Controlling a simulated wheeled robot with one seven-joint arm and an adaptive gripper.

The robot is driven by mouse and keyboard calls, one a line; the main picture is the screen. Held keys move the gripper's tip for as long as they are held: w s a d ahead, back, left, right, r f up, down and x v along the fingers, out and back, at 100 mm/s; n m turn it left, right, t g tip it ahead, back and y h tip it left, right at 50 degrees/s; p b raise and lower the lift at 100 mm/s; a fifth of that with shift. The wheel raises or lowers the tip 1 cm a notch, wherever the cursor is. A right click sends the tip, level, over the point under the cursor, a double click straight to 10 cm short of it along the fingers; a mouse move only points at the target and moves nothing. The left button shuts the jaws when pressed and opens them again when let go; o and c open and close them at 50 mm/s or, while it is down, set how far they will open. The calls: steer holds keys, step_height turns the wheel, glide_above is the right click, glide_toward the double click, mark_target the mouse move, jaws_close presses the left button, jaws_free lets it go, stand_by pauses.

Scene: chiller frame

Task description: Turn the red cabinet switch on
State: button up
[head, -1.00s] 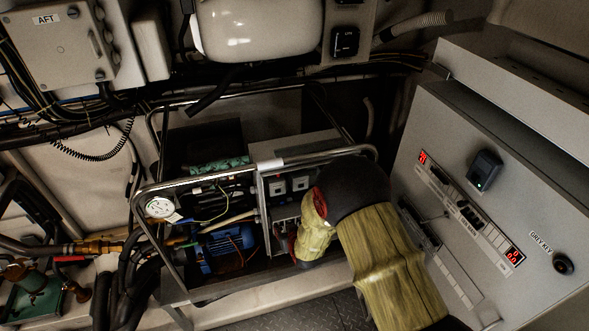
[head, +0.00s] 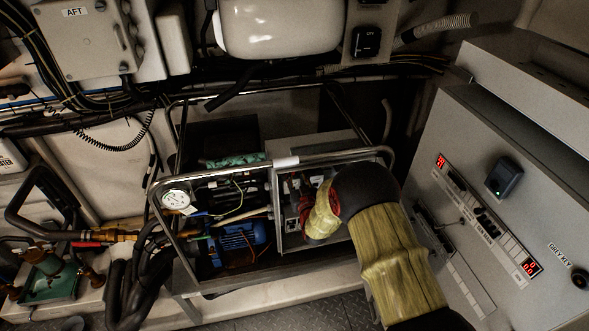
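The grey cabinet (head: 312,146) stands inside the right half of the tubular chiller frame, and its front faces me. My gripper (head: 306,208) is at the cabinet's front, at the end of my yellow-sleeved arm coming from the lower right. Dark red parts show at the gripper's end, against the cabinet front. My wrist and sleeve cover much of that front. I cannot make out a red switch apart from these red parts, nor whether the gripper touches one. The fingers are too small and hidden to tell open from shut.
The metal frame (head: 220,172) has rails around the cabinet. A gauge (head: 176,200) and a blue motor (head: 238,240) sit to the left. A grey control panel (head: 465,165) with red displays stands close at the right. A white tank (head: 268,28) hangs above.

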steer(key=shift+w+a, duration=0.2)
steer(key=shift+w, duration=0.5)
steer(key=c, duration=0.3)
steer(key=c, duration=0.4)
jaws_close()
